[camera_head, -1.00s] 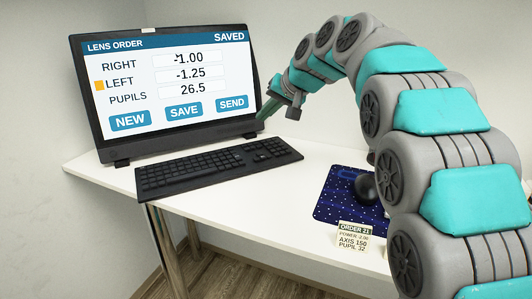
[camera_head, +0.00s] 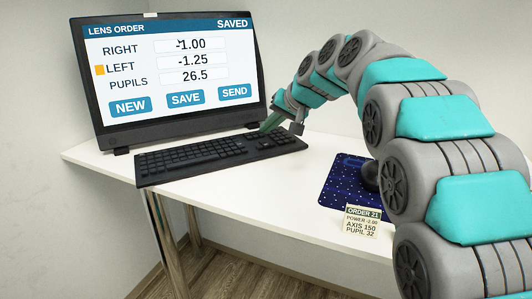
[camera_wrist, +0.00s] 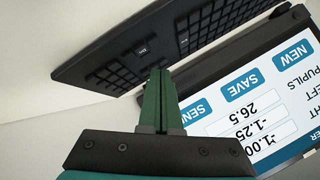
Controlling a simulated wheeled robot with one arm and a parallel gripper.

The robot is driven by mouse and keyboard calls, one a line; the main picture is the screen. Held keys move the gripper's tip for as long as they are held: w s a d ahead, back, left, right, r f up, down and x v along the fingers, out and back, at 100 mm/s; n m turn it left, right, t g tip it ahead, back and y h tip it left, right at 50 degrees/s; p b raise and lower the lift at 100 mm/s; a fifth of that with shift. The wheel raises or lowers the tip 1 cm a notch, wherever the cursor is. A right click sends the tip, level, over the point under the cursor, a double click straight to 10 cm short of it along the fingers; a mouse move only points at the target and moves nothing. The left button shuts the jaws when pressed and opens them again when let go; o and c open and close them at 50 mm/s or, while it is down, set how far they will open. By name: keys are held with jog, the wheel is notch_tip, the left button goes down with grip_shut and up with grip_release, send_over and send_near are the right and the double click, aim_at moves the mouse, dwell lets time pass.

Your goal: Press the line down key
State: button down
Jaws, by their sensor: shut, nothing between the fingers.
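The black keyboard (camera_head: 205,160) lies on the white desk in front of the monitor. In the wrist view the keyboard (camera_wrist: 105,72) shows upside down, with two larger marked keys set apart: one key (camera_wrist: 141,51) just beyond my fingertips, another key (camera_wrist: 184,42) further right. Their small marks are too blurred to tell which is line down. My gripper (camera_head: 267,126) is shut and empty, its green fingers pointing down at the keyboard's right end. In the wrist view my gripper (camera_wrist: 159,72) ends near the first marked key; I cannot tell whether it touches.
The monitor (camera_head: 78,62) shows LENS ORDER, SAVED, with an orange marker beside LEFT. A blue mouse mat (camera_head: 340,187) with a dark mouse (camera_head: 369,175) lies at right, partly behind my arm. An order card (camera_head: 362,222) stands near the desk's (camera_head: 240,200) front edge.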

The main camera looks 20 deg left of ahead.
jog(key=shift+f, duration=0.8)
jog(key=shift+f+b, duration=0.15)
jog(key=shift+b, duration=0.2)
dwell(1.1)
jog(key=shift+f, duration=0.25)
jog(key=shift+f+b, duration=0.5)
jog(key=shift+b, duration=0.05)
dwell(0.7)
jog(key=shift+r, duration=0.1)
jog(key=shift+r+p, duration=0.6)
jog(key=shift+r, duration=0.2)
jog(key=shift+r, duration=0.1)
notch_tip(320, 180, up, 5)
jog(key=p, duration=0.3)
